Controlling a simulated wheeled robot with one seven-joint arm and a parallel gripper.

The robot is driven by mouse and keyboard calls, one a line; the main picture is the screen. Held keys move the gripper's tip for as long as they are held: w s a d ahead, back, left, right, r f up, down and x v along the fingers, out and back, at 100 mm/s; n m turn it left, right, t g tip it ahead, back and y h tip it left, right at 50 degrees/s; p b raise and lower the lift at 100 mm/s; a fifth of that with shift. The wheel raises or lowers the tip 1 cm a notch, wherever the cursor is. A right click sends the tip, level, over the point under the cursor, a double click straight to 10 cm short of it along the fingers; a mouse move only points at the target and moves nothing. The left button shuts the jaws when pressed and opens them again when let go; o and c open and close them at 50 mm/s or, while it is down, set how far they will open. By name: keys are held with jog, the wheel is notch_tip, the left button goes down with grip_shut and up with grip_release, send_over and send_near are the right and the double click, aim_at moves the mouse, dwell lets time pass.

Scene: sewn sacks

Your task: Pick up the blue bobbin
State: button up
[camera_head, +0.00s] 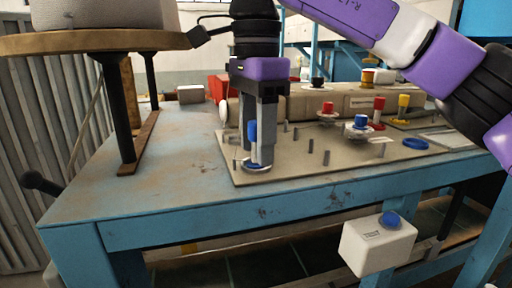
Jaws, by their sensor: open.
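My gripper (258,158) points straight down over the left part of the board, its fingers open. A slim upright blue bobbin (252,131) shows between the fingers, above a round base with a blue and pale rim (257,168) near the board's front edge. Whether the fingers touch it, I cannot tell. Another blue-topped piece (361,121) stands on a pale round base farther right on the board.
The beige board (300,170) on the blue table (170,180) carries several short pegs, red pieces (379,104), a yellow piece (403,101) and a flat blue ring (415,143). A white box with a blue button (377,245) hangs in front.

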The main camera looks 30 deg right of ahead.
jog(key=shift+f, duration=0.35)
grip_shut()
